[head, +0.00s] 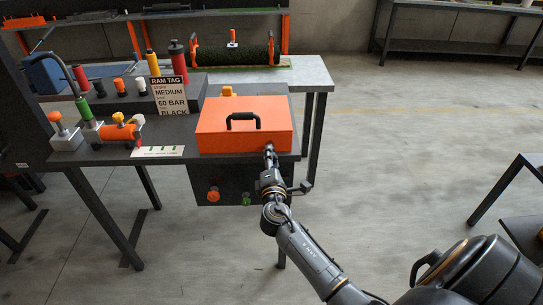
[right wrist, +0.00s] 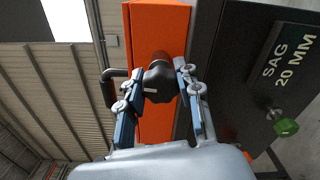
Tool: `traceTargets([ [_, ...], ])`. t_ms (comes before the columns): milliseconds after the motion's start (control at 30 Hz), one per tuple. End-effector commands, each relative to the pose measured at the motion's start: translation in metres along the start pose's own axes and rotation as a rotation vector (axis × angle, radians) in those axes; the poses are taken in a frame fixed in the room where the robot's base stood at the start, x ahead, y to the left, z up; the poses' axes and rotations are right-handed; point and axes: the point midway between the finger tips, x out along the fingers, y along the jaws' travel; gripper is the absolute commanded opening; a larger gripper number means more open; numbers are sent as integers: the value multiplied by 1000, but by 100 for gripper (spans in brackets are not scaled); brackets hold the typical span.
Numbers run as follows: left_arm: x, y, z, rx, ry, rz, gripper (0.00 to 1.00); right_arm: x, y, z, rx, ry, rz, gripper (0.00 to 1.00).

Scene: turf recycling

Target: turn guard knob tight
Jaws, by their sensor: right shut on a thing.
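The orange guard (head: 243,124) is a box with a black handle (head: 243,117) on top. It lies flat on the dark bench. My right gripper (head: 269,156) is at the guard's front face, toward its right side. In the right wrist view the guard (right wrist: 148,20) fills the middle. The black guard knob (right wrist: 158,82) sticks out from it, and my right gripper (right wrist: 161,78) is shut on the knob, one finger on each side. The gripper mostly hides the knob in the head view. My left gripper is not in view.
Below the guard are an orange knob (head: 213,195) and a green knob (head: 246,199). A RAM TAG sign (head: 168,95) stands left of the guard. An orange valve assembly (head: 118,133) is farther left.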

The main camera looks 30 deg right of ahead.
Motion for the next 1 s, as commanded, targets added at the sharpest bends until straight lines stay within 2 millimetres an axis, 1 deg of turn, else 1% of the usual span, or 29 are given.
traceTargets([
  [100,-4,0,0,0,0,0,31,0,1,0,-56,2,1,3],
  [300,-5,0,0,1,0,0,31,0,0,-1,-109,2,0,3],
  [800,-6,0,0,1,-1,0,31,0,0,-1,-128,2,0,3],
  [833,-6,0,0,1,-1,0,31,0,0,-1,-128,2,0,36],
  [933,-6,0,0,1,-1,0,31,0,0,-1,-127,2,0,56],
  [1000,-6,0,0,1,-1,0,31,0,0,-1,-126,1,0,58],
])
